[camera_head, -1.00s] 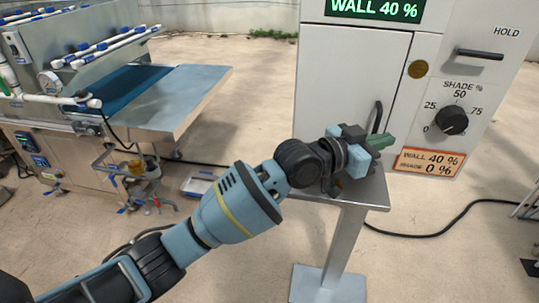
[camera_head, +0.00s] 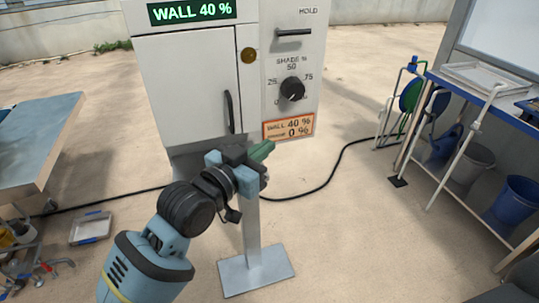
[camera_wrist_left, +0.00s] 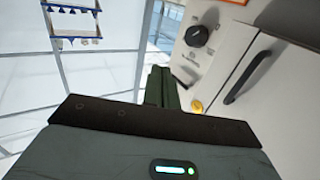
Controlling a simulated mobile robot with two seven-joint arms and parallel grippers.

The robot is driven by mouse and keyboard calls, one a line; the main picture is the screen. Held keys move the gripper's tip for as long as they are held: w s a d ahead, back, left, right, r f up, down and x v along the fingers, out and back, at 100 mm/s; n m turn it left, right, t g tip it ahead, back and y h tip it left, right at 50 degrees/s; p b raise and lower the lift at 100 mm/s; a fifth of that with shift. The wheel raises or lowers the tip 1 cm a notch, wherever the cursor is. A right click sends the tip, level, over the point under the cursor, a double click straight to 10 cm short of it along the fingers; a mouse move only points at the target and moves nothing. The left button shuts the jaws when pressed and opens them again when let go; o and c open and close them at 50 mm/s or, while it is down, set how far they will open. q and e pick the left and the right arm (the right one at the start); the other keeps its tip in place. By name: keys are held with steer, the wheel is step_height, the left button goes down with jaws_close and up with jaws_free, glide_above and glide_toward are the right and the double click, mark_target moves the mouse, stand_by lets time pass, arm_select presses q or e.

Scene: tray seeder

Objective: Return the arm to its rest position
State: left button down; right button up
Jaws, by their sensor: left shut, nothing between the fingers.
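My left gripper (camera_head: 262,151) is in front of the lower part of the white control cabinet (camera_head: 190,85), below its orange label. Its green fingers are together with nothing between them, and it touches nothing that I can make out. The left wrist view shows the closed fingers (camera_wrist_left: 161,88) pointing up the picture, with the cabinet's dial (camera_wrist_left: 197,36) and door handle (camera_wrist_left: 247,77) beyond to the right. My left arm reaches in from the bottom left of the head view. My right gripper is not in view.
The cabinet has a SHADE dial (camera_head: 292,89), a HOLD handle (camera_head: 294,32) and a WALL 40 % display (camera_head: 192,11). A black cable (camera_head: 322,186) lies on the floor. A rack with buckets (camera_head: 519,203) stands at the right. A metal table (camera_head: 40,135) is at the left.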

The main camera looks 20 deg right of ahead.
arm_select(q)
steer(key=shift+s+d, duration=0.15)
steer(key=shift+s, duration=0.5)
steer(key=shift+s+d, duration=0.15)
steer(key=shift+s, duration=0.45)
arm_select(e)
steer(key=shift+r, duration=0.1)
